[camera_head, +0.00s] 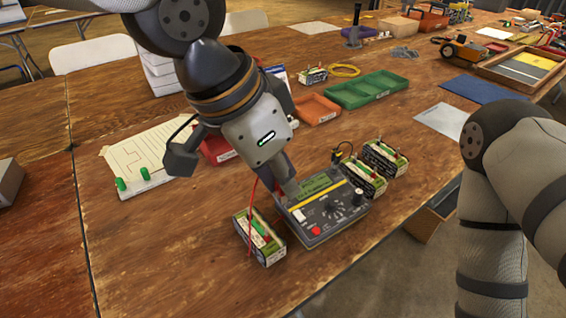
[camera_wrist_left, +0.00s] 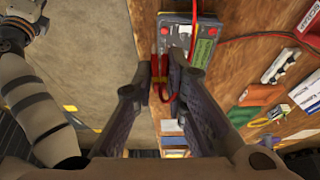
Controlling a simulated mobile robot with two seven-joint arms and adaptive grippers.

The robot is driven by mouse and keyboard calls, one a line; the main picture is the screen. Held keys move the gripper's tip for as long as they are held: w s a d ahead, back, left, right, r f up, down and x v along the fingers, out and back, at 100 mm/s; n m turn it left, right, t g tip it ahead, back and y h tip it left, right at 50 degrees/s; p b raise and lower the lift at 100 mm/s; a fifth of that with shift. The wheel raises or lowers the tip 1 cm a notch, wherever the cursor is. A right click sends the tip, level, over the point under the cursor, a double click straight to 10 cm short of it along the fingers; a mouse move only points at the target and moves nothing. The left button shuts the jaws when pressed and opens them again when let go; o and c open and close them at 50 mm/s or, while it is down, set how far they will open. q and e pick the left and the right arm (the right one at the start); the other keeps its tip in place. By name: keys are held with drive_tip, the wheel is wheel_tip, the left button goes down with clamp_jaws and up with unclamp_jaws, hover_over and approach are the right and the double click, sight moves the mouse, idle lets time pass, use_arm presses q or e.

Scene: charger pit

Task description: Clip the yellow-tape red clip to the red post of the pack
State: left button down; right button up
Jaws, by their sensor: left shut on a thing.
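My left gripper (camera_head: 288,186) hangs over the back left part of the grey charger (camera_head: 325,222). In the left wrist view its fingers (camera_wrist_left: 163,76) are shut on a red clip (camera_wrist_left: 161,66). A red lead runs from the clip; tape on it is too small to make out. In the head view the fingers hide the clip. The nearest battery pack (camera_head: 262,242) stands left of the charger, with green on its top and a red lead hanging across it. I cannot make out its red post. The right arm shows at the right; its gripper is out of frame.
Two more packs (camera_head: 360,180) stand right of the charger. Red bins (camera_head: 317,110) and a green tray (camera_head: 367,92) lie behind. A white board with green pegs (camera_head: 148,165) is at the left. The front left table is clear.

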use_arm(q)
drive_tip(key=shift+s+r, duration=0.15)
drive_tip(key=shift+s, duration=0.4)
drive_tip(key=m, duration=0.1)
drive_tip(key=w+m+g, duration=0.1)
drive_tip(key=m, duration=0.1)
drive_tip(key=m+g+b, duration=0.1)
drive_tip(key=shift+w+a+f+m+h, duration=0.25)
drive_tip(key=shift+a+m+h, duration=0.15)
drive_tip(key=w+a+f+m+g+y+b, duration=0.2)
drive_tip(key=f+m, duration=0.4)
drive_tip(key=m, duration=0.7)
drive_tip(key=shift+w+g+b, duration=0.4)
drive_tip(key=shift+w+g, duration=0.25)
drive_tip(key=shift+g, duration=0.55)
use_arm(e)
drive_tip(key=s+f+g, duration=0.2)
drive_tip(key=s+f, duration=0.3)
